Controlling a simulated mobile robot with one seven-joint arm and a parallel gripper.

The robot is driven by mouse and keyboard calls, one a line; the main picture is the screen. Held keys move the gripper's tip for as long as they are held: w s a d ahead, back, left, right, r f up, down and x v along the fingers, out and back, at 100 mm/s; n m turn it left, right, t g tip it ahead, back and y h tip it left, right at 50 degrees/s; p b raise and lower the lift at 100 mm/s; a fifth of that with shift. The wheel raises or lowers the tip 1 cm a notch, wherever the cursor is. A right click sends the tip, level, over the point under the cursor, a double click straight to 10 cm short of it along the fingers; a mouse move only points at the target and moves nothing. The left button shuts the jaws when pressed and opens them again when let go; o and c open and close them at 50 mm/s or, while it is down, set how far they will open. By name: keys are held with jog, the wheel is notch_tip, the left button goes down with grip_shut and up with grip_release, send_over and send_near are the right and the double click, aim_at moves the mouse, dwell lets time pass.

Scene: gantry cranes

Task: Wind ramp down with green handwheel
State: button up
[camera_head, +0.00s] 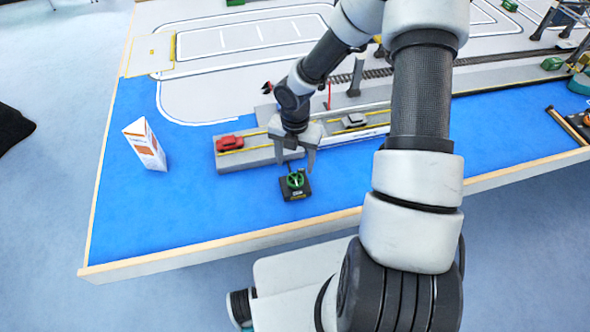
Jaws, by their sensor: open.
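The green handwheel (295,179) sits on top of a small dark box (296,193) on the blue part of the table. My gripper (296,166) points down just above and behind the handwheel. Its two fingers are spread apart, and nothing shows between them. I cannot tell whether a finger touches the wheel. A grey ramp (262,157) lies behind and left of the handwheel, with a red toy car (230,143) on its left part. My wrist and fingers hide part of the ramp's right side, and I cannot tell its tilt.
A white and orange carton (146,145) stands on the blue surface at left. A grey toy car (354,121) is on the grey deck behind my gripper. The blue surface in front of the handwheel is clear up to the wooden table edge (220,244).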

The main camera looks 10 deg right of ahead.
notch_tip(320, 180, up, 10)
jog(key=p, duration=0.1)
jog(key=shift+r, duration=0.2)
